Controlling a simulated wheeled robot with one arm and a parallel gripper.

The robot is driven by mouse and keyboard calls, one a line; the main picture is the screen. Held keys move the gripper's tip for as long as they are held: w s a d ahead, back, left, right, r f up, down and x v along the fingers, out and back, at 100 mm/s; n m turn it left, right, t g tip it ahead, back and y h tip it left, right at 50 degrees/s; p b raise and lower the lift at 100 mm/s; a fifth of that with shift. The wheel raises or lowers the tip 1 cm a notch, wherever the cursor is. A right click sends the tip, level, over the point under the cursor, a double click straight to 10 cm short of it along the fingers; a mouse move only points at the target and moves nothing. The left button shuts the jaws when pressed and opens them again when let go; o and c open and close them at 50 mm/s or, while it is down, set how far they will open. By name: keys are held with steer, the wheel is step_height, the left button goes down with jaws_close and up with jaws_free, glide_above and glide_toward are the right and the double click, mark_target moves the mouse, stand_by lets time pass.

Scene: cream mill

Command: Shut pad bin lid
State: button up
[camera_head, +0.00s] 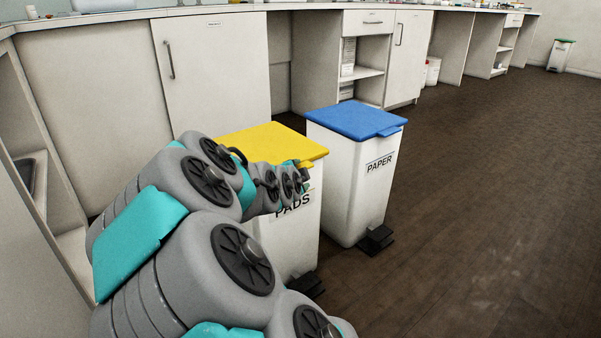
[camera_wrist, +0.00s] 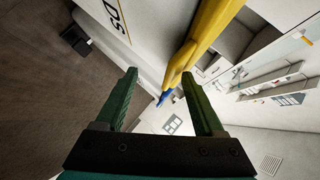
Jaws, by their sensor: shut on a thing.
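The pad bin (camera_head: 305,235) is white with a PADS label on its front, partly hidden by my arm. Its yellow lid (camera_head: 270,143) looks flat and level over the bin top in the head view. My arm reaches to the bin's front upper edge, and its wrist hides the fingers there. In the wrist view my gripper (camera_wrist: 160,73) has two dark green fingers spread apart, with the yellow lid's edge (camera_wrist: 205,32) at the right finger. My gripper is shut on the lid, though the contact is not clearly visible.
A white paper bin (camera_head: 350,190) with a blue lid (camera_head: 357,120) stands close on the right, a black pedal (camera_head: 376,238) at its foot. White cabinets (camera_head: 215,80) line the wall behind. The brown floor (camera_head: 480,220) to the right is clear.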

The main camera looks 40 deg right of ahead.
steer(key=v, duration=0.7)
steer(key=shift+p, duration=0.4)
steer(key=shift+w+a+r, duration=0.1)
